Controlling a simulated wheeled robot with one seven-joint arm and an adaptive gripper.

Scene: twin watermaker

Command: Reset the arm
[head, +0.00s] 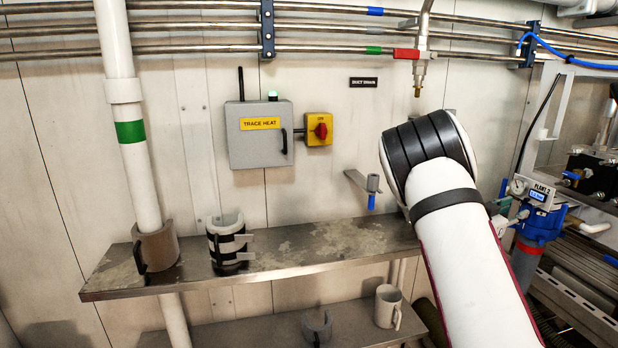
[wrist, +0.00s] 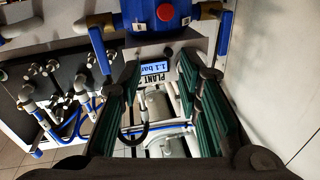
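My white arm with a black joint band rises from the lower right of the head view, in front of the right end of the steel shelf. My gripper is hidden there behind the arm. In the wrist view my gripper (wrist: 160,88) is open, its two green-padded fingers wide apart with nothing held between them. Beyond the fingers, a plant display (wrist: 154,69) reads 1.1 bar, below a blue housing (wrist: 140,16) with a red knob. The blue housing also shows in the head view (head: 541,222), just right of my arm.
A steel shelf (head: 330,244) carries a black-banded cup-like piece (head: 226,247). A white pipe (head: 131,80) passes the shelf's left end. A trace heat box (head: 259,148) and a tap (head: 372,185) are on the wall.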

